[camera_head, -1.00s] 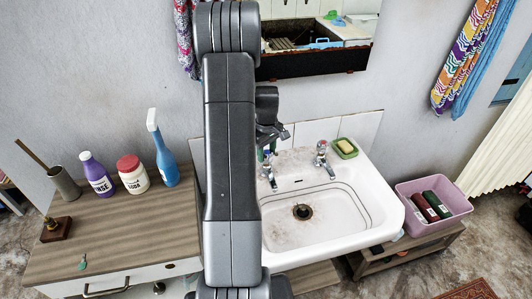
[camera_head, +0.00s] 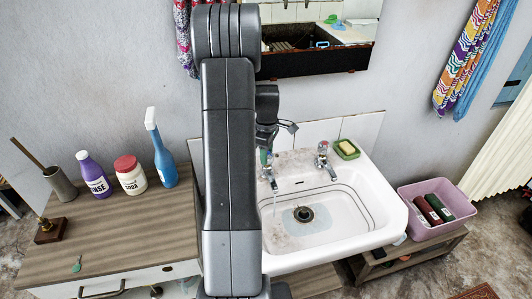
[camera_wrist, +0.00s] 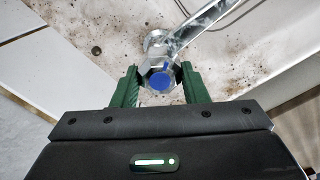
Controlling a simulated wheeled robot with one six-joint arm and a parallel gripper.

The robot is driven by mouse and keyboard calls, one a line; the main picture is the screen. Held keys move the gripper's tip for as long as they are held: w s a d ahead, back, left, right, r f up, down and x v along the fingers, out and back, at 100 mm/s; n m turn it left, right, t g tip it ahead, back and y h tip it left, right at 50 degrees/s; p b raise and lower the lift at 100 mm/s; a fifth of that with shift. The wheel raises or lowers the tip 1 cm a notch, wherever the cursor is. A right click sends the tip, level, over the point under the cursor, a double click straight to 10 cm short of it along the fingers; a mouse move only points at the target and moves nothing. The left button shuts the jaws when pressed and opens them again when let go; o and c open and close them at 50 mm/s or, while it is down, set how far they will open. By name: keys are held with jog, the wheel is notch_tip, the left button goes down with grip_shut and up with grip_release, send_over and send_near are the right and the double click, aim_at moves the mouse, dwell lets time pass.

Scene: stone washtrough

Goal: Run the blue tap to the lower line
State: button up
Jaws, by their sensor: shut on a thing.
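The blue tap shows its blue cap (camera_wrist: 159,82) between the green fingers of my gripper (camera_wrist: 160,86) in the wrist view. My gripper is shut on this tap's handle. In the head view my arm hides most of the grip, and the tap's chrome spout (camera_head: 270,180) shows just right of the arm. A thin stream of water falls from it into the white basin (camera_head: 385,215). Dark lines run round the basin's inner wall. Shallow water seems to lie around the drain (camera_head: 303,213), below the lines; its exact edge is hard to tell.
A red-capped tap (camera_head: 322,160) stands to the right, with a green soap dish (camera_head: 346,150) beside it. A lilac crate (camera_head: 437,213) stands right of the basin. Bottles, including a blue spray bottle (camera_head: 161,152), stand on the wooden counter (camera_head: 125,225) at left.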

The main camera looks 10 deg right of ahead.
jog(key=o, duration=1)
notch_tip(320, 180, up, 14)
jog(key=shift+w+f+b, duration=0.1)
jog(key=shift+b, duration=0.45)
